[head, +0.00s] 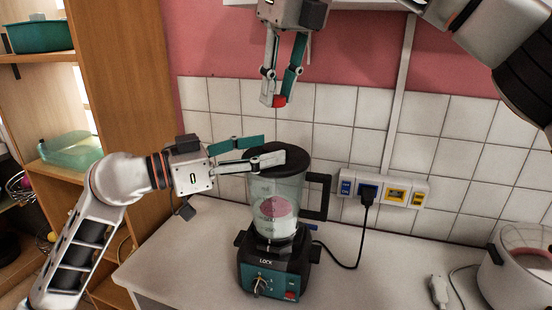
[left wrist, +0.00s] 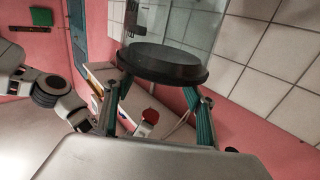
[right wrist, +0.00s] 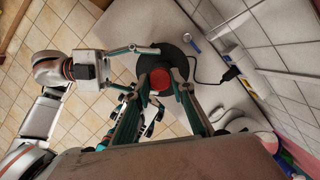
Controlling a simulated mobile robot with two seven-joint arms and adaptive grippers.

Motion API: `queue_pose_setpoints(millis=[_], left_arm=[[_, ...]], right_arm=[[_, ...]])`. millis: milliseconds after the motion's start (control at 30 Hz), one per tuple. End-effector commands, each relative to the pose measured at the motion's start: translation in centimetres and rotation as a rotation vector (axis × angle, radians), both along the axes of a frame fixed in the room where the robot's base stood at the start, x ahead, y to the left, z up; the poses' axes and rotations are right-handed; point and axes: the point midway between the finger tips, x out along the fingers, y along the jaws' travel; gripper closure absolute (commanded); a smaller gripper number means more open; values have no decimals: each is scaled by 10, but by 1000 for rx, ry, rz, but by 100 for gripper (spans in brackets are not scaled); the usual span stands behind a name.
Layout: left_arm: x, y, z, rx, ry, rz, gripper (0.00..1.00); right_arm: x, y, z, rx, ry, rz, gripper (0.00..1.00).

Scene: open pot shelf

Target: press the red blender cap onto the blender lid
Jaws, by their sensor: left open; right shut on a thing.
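The blender (head: 273,265) stands upright on the counter, its clear jar (head: 290,190) holding something pinkish. The black blender lid (head: 292,158) sits on top of the jar; it also shows in the left wrist view (left wrist: 162,62). My left gripper (head: 272,149) is open, with one finger on each side of the lid; I cannot tell whether they touch it. My right gripper (head: 280,98) points down above the lid, shut on the red blender cap (head: 278,101). In the right wrist view the cap (right wrist: 160,80) is between the fingertips, over the dark lid. A clear gap separates cap and lid in the head view.
The jar handle (head: 319,197) points right. An outlet strip (head: 383,189) with a black plug and cord is on the tiled wall. A white pot (head: 515,270) stands at the right. A wooden shelf (head: 125,100) rises at the left. The counter between blender and pot is mostly clear.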

Motion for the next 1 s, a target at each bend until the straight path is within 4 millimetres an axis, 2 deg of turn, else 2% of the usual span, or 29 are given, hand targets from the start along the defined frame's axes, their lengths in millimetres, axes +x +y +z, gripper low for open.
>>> queue_pose_setpoints(millis=[100,267,633,667,867,1000], left_arm=[[8,-15,1,-2,-1,-1,45],[13,-26,0,-1,0,-1,45],[15,-30,0,0,0,1,45],[15,-30,0,0,0,1,47],[15,-29,0,0,-1,1,99],[15,-29,0,0,-1,1,100]], right_arm=[[0,0,0,0,0,0,85],[0,0,0,0,0,0,85],[0,0,0,0,0,0,85],[0,0,0,0,0,0,85],[0,0,0,0,0,0,85],[0,0,-3,-1,1,1,85]])
